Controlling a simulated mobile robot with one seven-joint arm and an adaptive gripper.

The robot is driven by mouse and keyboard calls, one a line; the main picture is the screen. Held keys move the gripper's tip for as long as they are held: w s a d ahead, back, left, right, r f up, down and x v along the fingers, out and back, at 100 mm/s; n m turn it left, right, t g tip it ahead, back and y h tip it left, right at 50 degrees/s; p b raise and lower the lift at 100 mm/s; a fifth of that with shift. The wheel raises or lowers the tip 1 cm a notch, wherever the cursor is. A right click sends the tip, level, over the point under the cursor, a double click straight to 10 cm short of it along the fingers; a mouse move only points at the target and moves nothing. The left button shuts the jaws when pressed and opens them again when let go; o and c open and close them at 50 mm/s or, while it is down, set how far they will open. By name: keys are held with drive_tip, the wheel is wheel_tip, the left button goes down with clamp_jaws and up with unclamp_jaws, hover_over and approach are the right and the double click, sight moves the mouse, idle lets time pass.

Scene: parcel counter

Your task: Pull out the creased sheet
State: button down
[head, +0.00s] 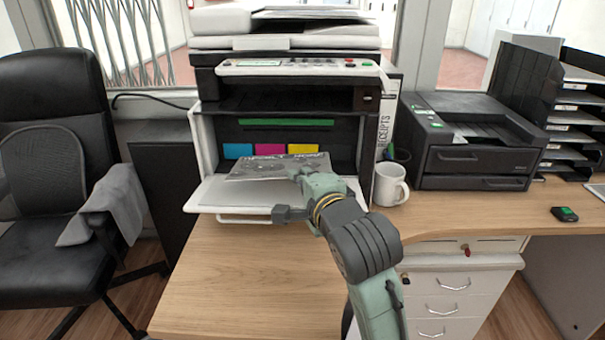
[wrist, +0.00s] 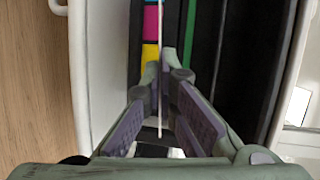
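The creased sheet (head: 272,166) is grey and crumpled. It sticks out of the open front of the printer (head: 286,70), above the lowered front door (head: 235,196). In the wrist view the sheet (wrist: 161,30) shows edge-on as a thin pale line running between my fingers. My gripper (head: 298,178) is at the sheet's near right edge, over the door. In the wrist view my gripper's fingertips (wrist: 160,72) meet from both sides at the sheet, so it looks shut on it. The sheet's far end is hidden inside the printer.
Cyan, magenta and yellow cartridges (head: 271,150) and a green bar (head: 287,122) are inside the printer. A white mug (head: 390,184) stands close at right, beside a black printer (head: 472,140). The desk (head: 240,280) in front is clear. A chair (head: 50,170) stands left.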

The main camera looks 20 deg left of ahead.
drive_tip(key=s+r+b, duration=0.1)
drive_tip(key=s+b, duration=0.1)
drive_tip(key=s+d+r+b, duration=0.1)
drive_tip(key=r+b, duration=0.1)
drive_tip(key=shift+s, duration=0.4)
drive_tip(key=shift+d, duration=0.1)
